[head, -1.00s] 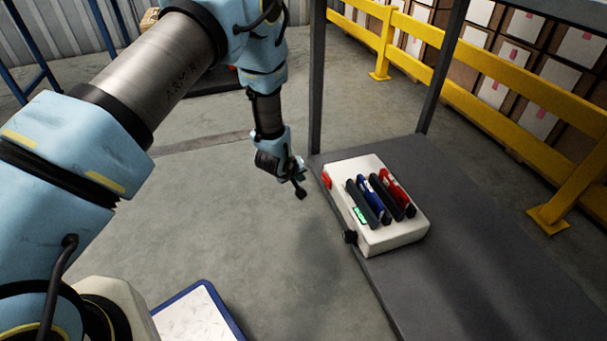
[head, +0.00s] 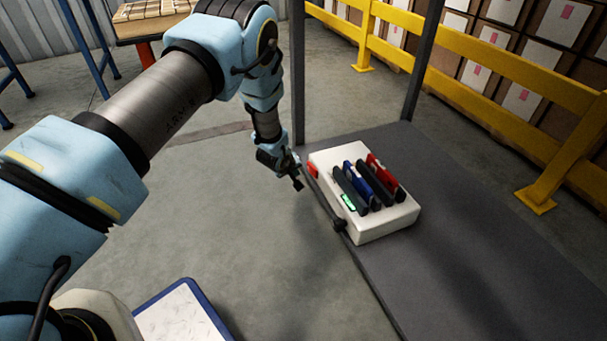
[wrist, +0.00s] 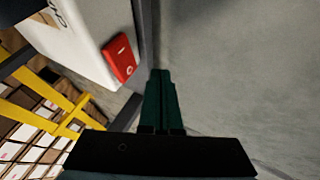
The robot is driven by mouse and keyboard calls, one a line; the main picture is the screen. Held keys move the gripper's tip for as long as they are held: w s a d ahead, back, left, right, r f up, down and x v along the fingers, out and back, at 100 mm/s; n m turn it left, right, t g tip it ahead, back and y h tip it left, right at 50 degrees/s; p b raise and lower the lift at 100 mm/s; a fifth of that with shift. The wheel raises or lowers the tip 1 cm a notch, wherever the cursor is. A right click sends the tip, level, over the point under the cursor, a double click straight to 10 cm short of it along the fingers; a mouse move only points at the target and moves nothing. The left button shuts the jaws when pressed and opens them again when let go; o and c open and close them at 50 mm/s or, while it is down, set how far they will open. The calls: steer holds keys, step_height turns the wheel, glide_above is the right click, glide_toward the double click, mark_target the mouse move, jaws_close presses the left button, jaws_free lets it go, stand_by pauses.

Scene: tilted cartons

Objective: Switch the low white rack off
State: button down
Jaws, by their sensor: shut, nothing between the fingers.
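The low white rack (head: 384,226) lies on a dark grey shelf (head: 460,250) and holds several dark, blue and red devices. A small green display (head: 348,202) glows on it. A red rocker switch (head: 313,170) is on its left end; in the wrist view the red switch (wrist: 119,60) shows a white mark, on the white rack wall (wrist: 85,25). A black knob (head: 339,224) sits at the near corner. My gripper (head: 298,184) is shut and empty, just left of the switch, apart from it. In the wrist view its closed fingers (wrist: 161,100) are right of and below the switch.
Grey posts (head: 297,75) rise at the shelf's far end. A yellow rail (head: 490,65) and stacked cartons stand behind. A blue-rimmed white tray (head: 220,312) is low at front. Open floor lies left of the shelf.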

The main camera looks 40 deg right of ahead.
mark_target(308, 170)
steer(key=shift+s+d+r+b, duration=0.1)
steer(key=shift+s+d+b, duration=0.15)
steer(key=shift+d, duration=0.5)
steer(key=shift+s+d+r+b, duration=0.1)
steer(key=shift+s+d+b, duration=0.1)
steer(key=shift+d, duration=0.55)
steer(key=shift+d, duration=0.1)
steer(key=shift+d+m+g+p, duration=0.25)
steer(key=shift+m+g+p, duration=0.05)
steer(key=shift+m+p, duration=0.1)
steer(key=shift+s, duration=0.1)
steer(key=shift+s+a+f, duration=0.1)
steer(key=shift+s+a, duration=0.15)
steer(key=shift+s, duration=0.65)
